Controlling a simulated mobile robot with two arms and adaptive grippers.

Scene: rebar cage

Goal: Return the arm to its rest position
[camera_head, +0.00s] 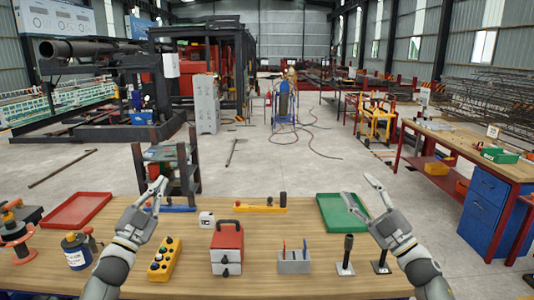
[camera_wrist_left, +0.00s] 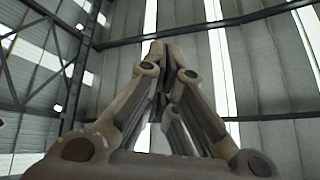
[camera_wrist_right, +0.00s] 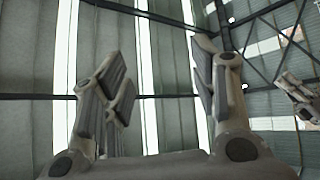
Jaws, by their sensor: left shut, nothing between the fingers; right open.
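My left gripper (camera_head: 157,188) is raised over the left part of the wooden table (camera_head: 300,235) in the head view. Its fingers meet in the left wrist view (camera_wrist_left: 158,55), with nothing between them. My right gripper (camera_head: 362,190) is raised over the right part of the table, near the green tray (camera_head: 333,226). Its fingers stand wide apart and empty in the right wrist view (camera_wrist_right: 160,85). Both wrist cameras face up toward the hall's walls and roof. Neither gripper holds a thing.
Between the arms are a red toolbox (camera_head: 227,262), a grey holder (camera_head: 294,263), a yellow level (camera_head: 255,208) and a white cube (camera_head: 206,218). A yellow button pendant (camera_head: 164,262) lies by my left arm. A red tray (camera_head: 77,211) is at the left. Black-handled tools (camera_head: 347,256) stand by my right arm.

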